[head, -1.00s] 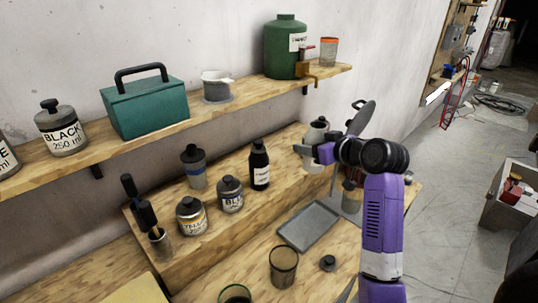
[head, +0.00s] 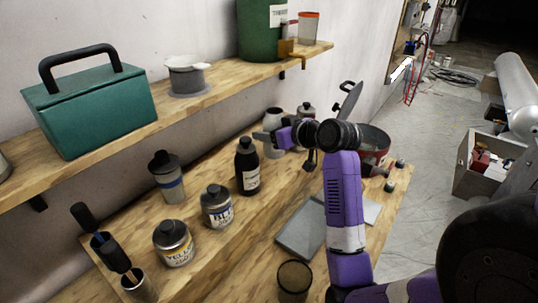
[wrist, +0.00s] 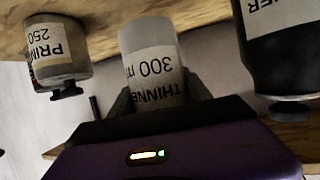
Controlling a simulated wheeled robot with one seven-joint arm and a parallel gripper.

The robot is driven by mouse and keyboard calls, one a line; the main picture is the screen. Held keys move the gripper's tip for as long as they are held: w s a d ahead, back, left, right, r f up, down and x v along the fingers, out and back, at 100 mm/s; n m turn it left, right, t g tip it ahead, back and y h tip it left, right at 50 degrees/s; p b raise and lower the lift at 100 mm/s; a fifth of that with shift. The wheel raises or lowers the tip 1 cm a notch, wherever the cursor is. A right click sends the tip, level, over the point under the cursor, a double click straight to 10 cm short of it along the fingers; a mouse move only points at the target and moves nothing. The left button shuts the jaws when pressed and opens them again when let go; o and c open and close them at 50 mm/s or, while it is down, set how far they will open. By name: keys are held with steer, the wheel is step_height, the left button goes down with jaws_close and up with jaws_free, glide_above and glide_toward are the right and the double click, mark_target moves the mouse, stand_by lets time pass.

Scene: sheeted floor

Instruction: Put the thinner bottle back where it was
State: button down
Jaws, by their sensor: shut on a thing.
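The thinner bottle (wrist: 152,60) is pale, with a white label reading "THINNER 300 ml", upside down in the wrist view. My gripper (wrist: 155,98) is shut on it, with dark fingers on both sides. In the head view the bottle's pale top (head: 274,116) shows above my gripper (head: 272,139), over the back right of the stepped bench shelf (head: 215,245).
A primer bottle (wrist: 57,50) and a dark labelled bottle (wrist: 280,45) flank it in the wrist view. The dark bottle (head: 247,168) stands left of my gripper in the head view. The wall shelf (head: 225,88) runs above.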

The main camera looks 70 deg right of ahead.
mark_target(271, 145)
steer(key=shift+f+b, duration=1.95)
steer(key=shift+f, duration=0.6)
steer(key=shift+r, duration=0.15)
steer(key=shift+c, duration=2.4)
jaws_free()
steer(key=shift+f, duration=0.2)
steer(key=shift+r, duration=0.15)
steer(key=shift+s+a+r+p, duration=0.15)
steer(key=shift+s+p, duration=0.1)
steer(key=shift+p, duration=0.1)
steer(key=p+v, duration=0.5)
steer(key=v, duration=0.6)
steer(key=shift+s+a, duration=0.15)
steer(key=shift+s, duration=0.05)
